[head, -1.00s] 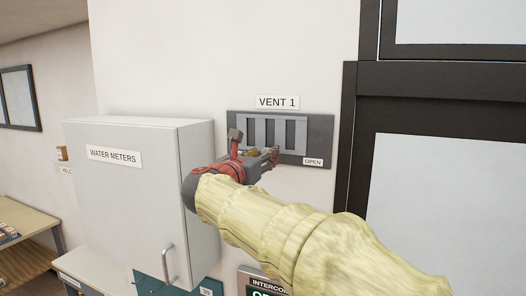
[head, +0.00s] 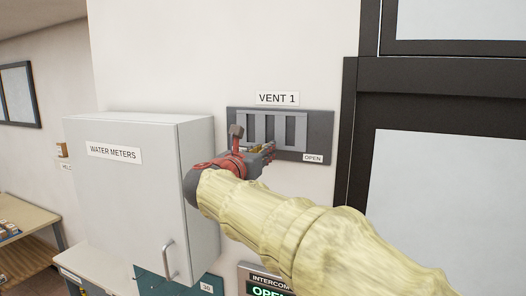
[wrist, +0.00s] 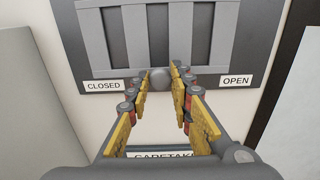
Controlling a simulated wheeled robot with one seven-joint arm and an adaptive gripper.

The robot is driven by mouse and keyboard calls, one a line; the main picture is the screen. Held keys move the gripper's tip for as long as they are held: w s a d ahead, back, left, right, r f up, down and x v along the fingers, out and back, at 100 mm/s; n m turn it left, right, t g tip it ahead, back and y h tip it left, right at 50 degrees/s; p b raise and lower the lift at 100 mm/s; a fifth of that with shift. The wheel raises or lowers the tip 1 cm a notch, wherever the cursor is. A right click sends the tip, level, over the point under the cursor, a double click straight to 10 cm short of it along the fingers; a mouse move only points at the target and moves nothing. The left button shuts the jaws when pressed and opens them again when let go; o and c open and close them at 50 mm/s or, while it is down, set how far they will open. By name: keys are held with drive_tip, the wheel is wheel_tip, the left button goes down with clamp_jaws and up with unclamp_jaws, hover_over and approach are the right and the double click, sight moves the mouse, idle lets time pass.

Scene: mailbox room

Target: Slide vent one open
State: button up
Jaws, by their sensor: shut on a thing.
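Vent one is a dark grey panel (head: 320,133) on the wall under a "VENT 1" sign (head: 277,99). A lighter grey slatted slider (wrist: 170,72) lies in it, with dark slots between the slats. A round grey knob (wrist: 160,79) sits at the slider's lower edge, between the CLOSED label (wrist: 103,86) and the OPEN label (wrist: 236,80). My gripper (head: 268,150) is at the panel's lower edge. In the wrist view its fingertips (wrist: 163,74) are shut on the knob from both sides. In the head view my gripper hides the knob and the CLOSED label.
A grey water meters cabinet (head: 130,190) juts out from the wall, close to the left of my gripper. A dark door frame (head: 347,170) stands to the right of the vent. An intercom panel (head: 268,286) is below. The wall between vent and frame is bare.

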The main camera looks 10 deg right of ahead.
sight(281, 147)
drive_tip(key=shift+d, duration=0.1)
clamp_jaws()
drive_tip(key=s+d, duration=0.1)
drive_tip(key=s+d+b, duration=0.1)
drive_tip(key=shift+d, duration=0.35)
drive_tip(key=shift+w+a, duration=0.1)
drive_tip(key=shift+a, duration=0.05)
drive_tip(key=o, duration=1)
unclamp_jaws()
drive_tip(key=shift+o, duration=0.2)
drive_tip(key=shift+s, duration=0.2)
drive_tip(key=v, duration=1.1)
drive_tip(key=shift+s+a, duration=0.2)
drive_tip(key=shift+s, duration=0.1)
